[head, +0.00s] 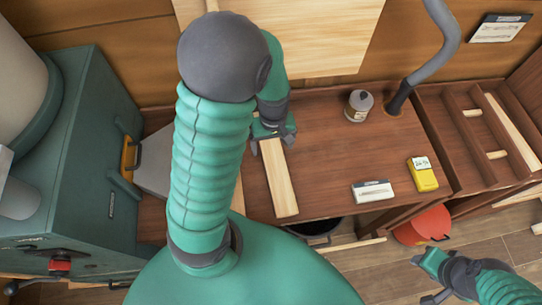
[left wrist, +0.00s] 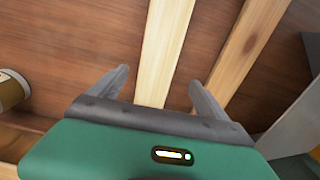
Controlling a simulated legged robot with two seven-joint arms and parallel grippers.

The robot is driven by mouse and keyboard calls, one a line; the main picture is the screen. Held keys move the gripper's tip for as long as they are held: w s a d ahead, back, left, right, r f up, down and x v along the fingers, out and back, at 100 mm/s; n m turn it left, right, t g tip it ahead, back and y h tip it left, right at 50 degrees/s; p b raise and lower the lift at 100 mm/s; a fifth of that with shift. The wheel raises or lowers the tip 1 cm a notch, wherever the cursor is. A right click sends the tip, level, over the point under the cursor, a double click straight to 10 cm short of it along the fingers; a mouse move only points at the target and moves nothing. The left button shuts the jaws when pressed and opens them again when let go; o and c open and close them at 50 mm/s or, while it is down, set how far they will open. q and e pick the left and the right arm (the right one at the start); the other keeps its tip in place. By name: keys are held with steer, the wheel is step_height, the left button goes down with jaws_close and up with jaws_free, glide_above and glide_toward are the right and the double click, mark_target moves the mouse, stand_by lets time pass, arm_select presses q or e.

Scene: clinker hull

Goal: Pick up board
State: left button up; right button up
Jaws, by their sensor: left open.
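A pale wooden board (head: 281,183) lies on the brown workbench. My left gripper (head: 273,144) is open over the far end of this board. In the left wrist view the board (left wrist: 167,45) runs between the two spread fingers of the left gripper (left wrist: 160,82), with clear gaps on both sides. A second pale board (left wrist: 247,45) lies to the right in that view; its strip (head: 238,195) shows beside my left arm in the head view. My right gripper (head: 428,279) is at the lower right, its fingers apart and empty, away from the bench.
On the workbench (head: 328,160) stand a small jar (head: 359,105), a white box (head: 372,191) and a yellow device (head: 422,175). A grey hose (head: 437,50) rises at the back. A divided tray (head: 470,130) is right, a red bucket (head: 424,226) below, a green machine (head: 75,150) left.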

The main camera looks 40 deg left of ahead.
mark_target(273, 157)
arm_select(q)
steer(key=f, duration=0.3)
steer(key=d+f, duration=0.1)
steer(key=f, duration=0.1)
steer(key=shift+w+d+f, duration=0.15)
steer(key=shift+w+f, duration=0.05)
steer(key=shift+f, duration=0.2)
steer(key=shift+a+f, duration=0.25)
steer(key=shift+a, duration=0.5)
steer(key=shift+c, duration=0.6)
steer(key=shift+s, duration=0.1)
steer(key=shift+c, duration=1.3)
steer(key=shift+d, duration=0.55)
steer(key=c, duration=0.9)
steer(key=shift+a, duration=0.1)
steer(key=c, duration=0.4)
steer(key=shift+a+r, duration=0.1)
steer(key=shift+a, duration=0.15)
arm_select(e)
steer(key=shift+w+d+f, duration=0.15)
steer(key=shift+d+f, duration=0.1)
steer(key=shift+d, duration=0.35)
